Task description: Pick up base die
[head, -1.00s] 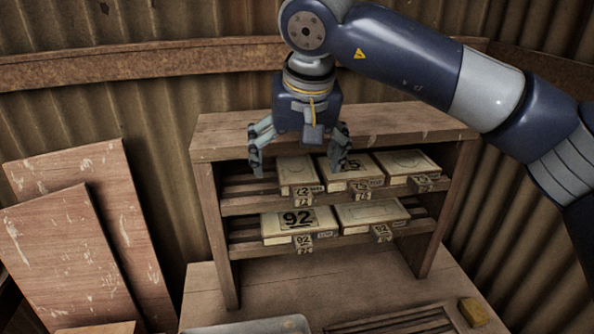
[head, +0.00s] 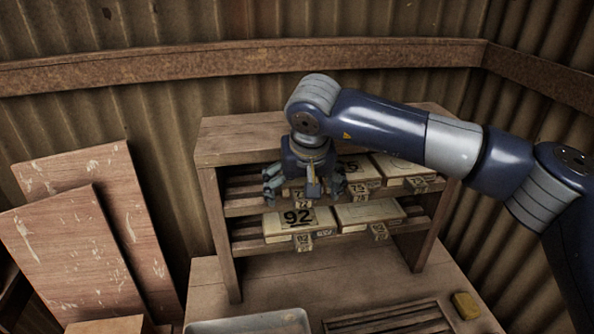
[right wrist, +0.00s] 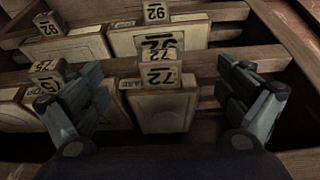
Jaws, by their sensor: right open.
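Several pale, flat dies with small numbered blocks on their front ends lie on two shelf levels. My right gripper (head: 304,186) is open and empty at the upper shelf's front. In the right wrist view its fingers stand apart on either side of the die with the 72 block (right wrist: 160,110), without visible contact. In the head view the gripper hides most of that die. A die marked 92 (head: 297,220) and a plainer die (head: 368,214) lie on the lower shelf. My left gripper is not in view.
The wooden shelf rack (head: 232,255) stands on a bench. Two more dies sit to the right on the upper shelf, including one with a blank-looking top (head: 405,165). A metal tray (head: 250,325), a slatted rack (head: 395,321) and a yellow block (head: 466,305) are in front.

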